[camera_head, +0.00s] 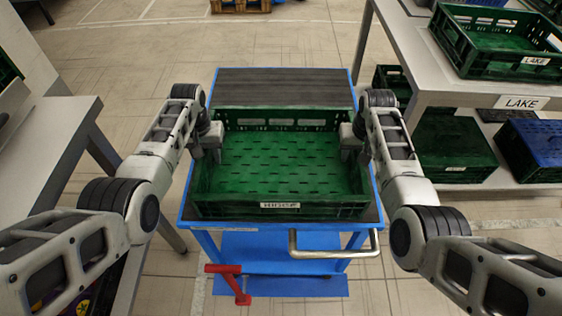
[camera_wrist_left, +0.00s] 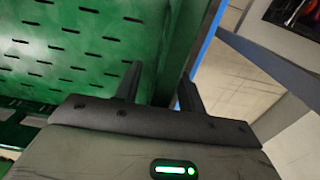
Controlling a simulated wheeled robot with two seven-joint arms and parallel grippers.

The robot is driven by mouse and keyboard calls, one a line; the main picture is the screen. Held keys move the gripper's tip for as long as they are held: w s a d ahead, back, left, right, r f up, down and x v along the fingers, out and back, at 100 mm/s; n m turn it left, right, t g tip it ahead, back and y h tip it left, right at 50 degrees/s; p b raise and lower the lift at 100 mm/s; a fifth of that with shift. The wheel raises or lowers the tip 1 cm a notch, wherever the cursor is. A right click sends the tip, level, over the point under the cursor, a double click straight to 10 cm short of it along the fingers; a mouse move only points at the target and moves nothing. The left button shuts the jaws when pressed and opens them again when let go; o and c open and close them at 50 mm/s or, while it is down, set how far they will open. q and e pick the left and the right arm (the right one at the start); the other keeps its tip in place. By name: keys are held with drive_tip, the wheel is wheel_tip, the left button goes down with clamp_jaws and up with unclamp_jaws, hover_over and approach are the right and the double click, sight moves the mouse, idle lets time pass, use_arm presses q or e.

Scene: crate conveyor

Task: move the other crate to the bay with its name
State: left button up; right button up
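A green crate (camera_head: 282,208) sits on the blue cart, its front label seeming to read RIDGE; it looks empty. My left gripper (camera_head: 208,145) is at the crate's left wall. In the left wrist view its fingers (camera_wrist_left: 158,88) stand apart, one on each side of the wall (camera_wrist_left: 178,50), with a gap showing beside the wall. My right gripper (camera_head: 353,146) is at the right wall; its fingertips are too small and hidden to judge. Another green crate (camera_head: 488,69), labelled LAKE, stands on the right table, above a LAKE sign (camera_head: 521,103) on the table's edge.
The blue cart (camera_head: 284,230) has a metal handle (camera_head: 333,254) and a red lever (camera_head: 228,283) at its front. Below the right table are a green crate (camera_head: 452,150) and a blue one (camera_head: 537,145). A grey table (camera_head: 40,140) stands left.

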use_arm(q)
clamp_jaws()
use_arm(e)
clamp_jaws()
use_arm(q)
drive_tip(key=shift+r, duration=0.15)
use_arm(e)
drive_tip(key=shift+r, duration=0.15)
